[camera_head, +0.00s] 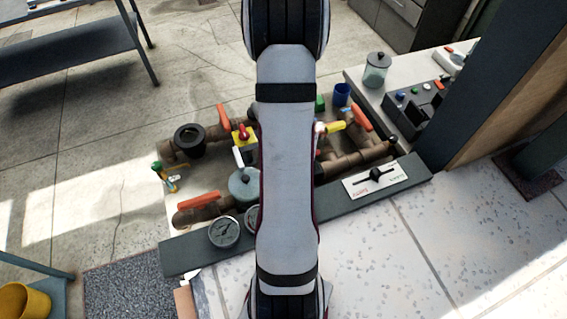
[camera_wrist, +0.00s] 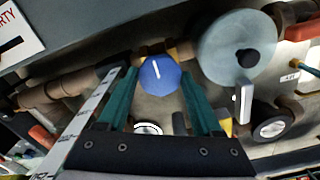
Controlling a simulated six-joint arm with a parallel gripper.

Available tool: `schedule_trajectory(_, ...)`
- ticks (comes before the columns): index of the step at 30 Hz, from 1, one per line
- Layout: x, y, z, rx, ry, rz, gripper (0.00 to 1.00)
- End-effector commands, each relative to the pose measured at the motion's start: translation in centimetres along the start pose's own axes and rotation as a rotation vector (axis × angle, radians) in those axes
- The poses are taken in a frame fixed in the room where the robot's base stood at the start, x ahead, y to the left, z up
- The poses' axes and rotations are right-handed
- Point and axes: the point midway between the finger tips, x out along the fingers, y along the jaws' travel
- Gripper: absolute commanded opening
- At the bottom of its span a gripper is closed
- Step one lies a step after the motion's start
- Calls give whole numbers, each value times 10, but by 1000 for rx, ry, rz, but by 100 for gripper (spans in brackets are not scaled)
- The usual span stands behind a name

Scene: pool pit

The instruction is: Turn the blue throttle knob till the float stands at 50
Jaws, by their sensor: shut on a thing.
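The blue throttle knob (camera_wrist: 160,76) shows in the wrist view, with a white pointer line on its face tilted slightly left of upright. My gripper (camera_wrist: 159,82) has its two green fingers on either side of the knob, shut on it. A white scale strip (camera_wrist: 88,122) with dark marks and numbers runs slantwise left of the fingers. I cannot make out a float or its reading on it. In the head view my own arm covers the middle of the pipework, hiding the knob and my gripper.
The head view shows orange lever handles (camera_head: 199,200), a pressure gauge (camera_head: 224,232) and a white slider panel (camera_head: 375,178) on the grey rail.

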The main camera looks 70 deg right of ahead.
Motion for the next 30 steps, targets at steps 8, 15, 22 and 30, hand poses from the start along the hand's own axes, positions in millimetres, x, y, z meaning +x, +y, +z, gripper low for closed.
schedule_trajectory(8,-1,0,-1,255,3,-1,11)
schedule_trajectory(15,-1,0,-1,454,3,-1,11)
schedule_trajectory(22,-1,0,-1,593,3,-1,11)
schedule_trajectory(30,-1,0,-1,679,4,-1,11)
